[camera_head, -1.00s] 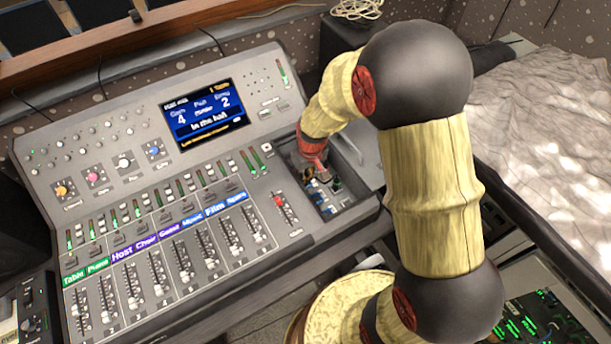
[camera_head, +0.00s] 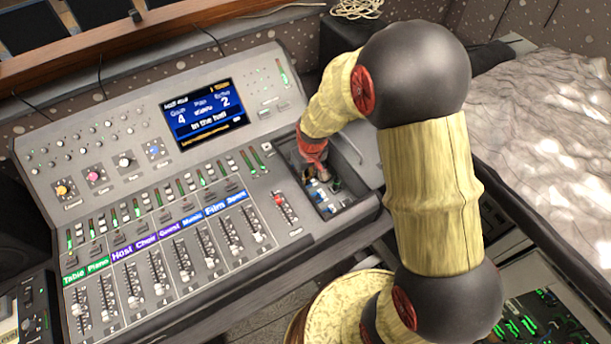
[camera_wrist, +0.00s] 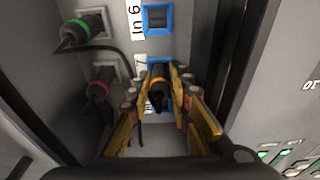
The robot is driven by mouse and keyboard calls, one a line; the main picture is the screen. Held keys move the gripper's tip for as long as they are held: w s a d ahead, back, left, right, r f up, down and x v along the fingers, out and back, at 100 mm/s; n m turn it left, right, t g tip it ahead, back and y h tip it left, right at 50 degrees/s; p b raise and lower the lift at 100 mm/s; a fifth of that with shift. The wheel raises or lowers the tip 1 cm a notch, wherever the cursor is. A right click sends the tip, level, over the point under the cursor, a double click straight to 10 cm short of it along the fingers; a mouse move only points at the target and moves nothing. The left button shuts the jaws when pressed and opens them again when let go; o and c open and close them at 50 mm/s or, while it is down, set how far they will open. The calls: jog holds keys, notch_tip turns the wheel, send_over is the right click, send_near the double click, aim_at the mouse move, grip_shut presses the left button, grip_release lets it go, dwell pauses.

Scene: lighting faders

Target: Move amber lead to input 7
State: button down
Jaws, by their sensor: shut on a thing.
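The amber lead's black plug with its amber ring (camera_wrist: 158,84) is between the fingers of my gripper (camera_wrist: 160,95), which is shut on it. The plug is in front of a blue-framed socket, whose frame (camera_wrist: 153,66) shows behind it; the label beside this socket is largely hidden. I cannot tell whether the plug tip is inside the socket. Another blue-framed socket (camera_wrist: 158,19) above is empty. In the head view my gripper (camera_head: 318,178) reaches into the console's recessed patch bay (camera_head: 345,201), and the plug is too small to make out.
A green-ringed lead (camera_wrist: 76,33) and a red-ringed lead (camera_wrist: 100,88) sit in sockets to the left, close to my left finger. The bay's dark wall (camera_wrist: 239,60) is on the right. The fader console (camera_head: 100,190) stretches left, with a red fader (camera_head: 279,200) near the bay.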

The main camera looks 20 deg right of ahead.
jog(key=shift+s+f, duration=0.15)
jog(key=shift+f, duration=0.05)
jog(key=c, duration=1.6)
grip_release()
jog(key=shift+o, duration=0.2)
jog(key=shift+w+r, duration=0.15)
jog(key=shift+w, duration=0.05)
jog(key=shift+r, duration=0.25)
notch_tip(320, 180, up, 11)
jog(key=s, duration=0.2)
jog(key=shift+d, duration=0.2)
jog(key=shift+r, duration=0.1)
